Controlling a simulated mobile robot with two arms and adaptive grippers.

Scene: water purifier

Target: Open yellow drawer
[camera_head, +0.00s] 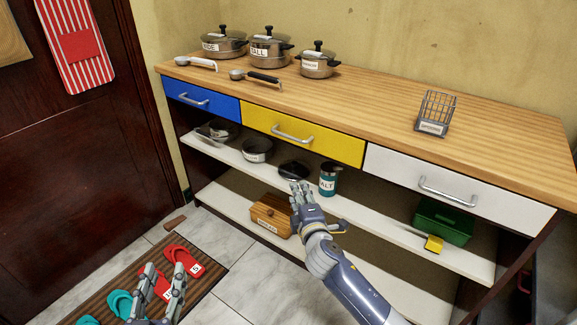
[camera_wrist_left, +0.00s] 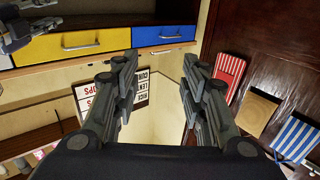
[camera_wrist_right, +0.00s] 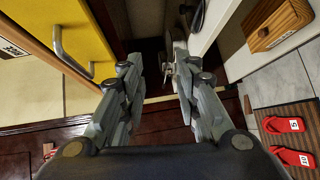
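The yellow drawer (camera_head: 302,134) is the middle one of three under the wooden counter top and looks shut, flush with its neighbours. Its silver bar handle (camera_head: 292,135) runs across its front. The drawer also shows in the left wrist view (camera_wrist_left: 92,41) and, close by, in the right wrist view (camera_wrist_right: 72,32), with its handle (camera_wrist_right: 68,52) at upper left. My right gripper (camera_head: 299,190) is open and empty, below the yellow drawer in front of the shelf. My left gripper (camera_head: 162,283) is open and empty, low at left above the floor mat, well apart from the drawer.
A blue drawer (camera_head: 202,99) and a white drawer (camera_head: 455,190) flank the yellow one. Pots (camera_head: 270,47) and a wire basket (camera_head: 436,112) stand on the counter (camera_head: 370,95). The salt can (camera_head: 328,180) and wooden box (camera_head: 270,214) are near my right arm.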

